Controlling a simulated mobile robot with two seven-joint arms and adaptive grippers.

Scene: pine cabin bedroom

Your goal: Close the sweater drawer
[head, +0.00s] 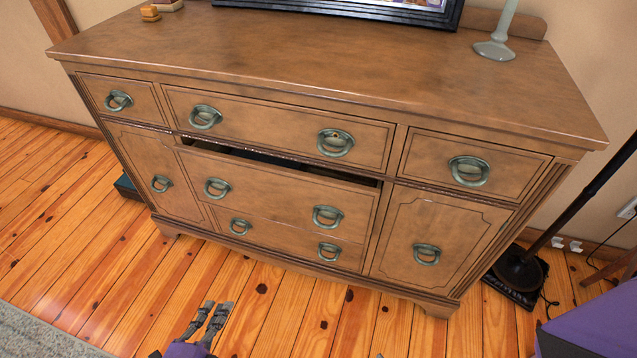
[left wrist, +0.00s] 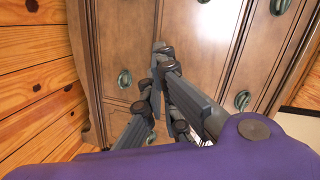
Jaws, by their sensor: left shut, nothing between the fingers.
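The sweater drawer (head: 270,192) is the middle drawer of a wooden dresser in the head view. It is pulled out a little, and a dark gap shows above its front. Something dark blue-grey lies inside, too hidden to make out. Its front has two greenish ring handles. My left gripper (head: 214,308) is low in front of the dresser, over the floor, apart from the drawer. It is shut and empty. In the left wrist view its dark fingers (left wrist: 160,92) show in front of the dresser's wooden fronts. My right gripper is not seen.
The dresser top (head: 320,50) holds a picture frame (head: 370,8), a pale green stand (head: 495,45) and small wooden items. The other drawers and doors look closed. A dark lamp base (head: 518,270) stands at the right. The plank floor in front is clear.

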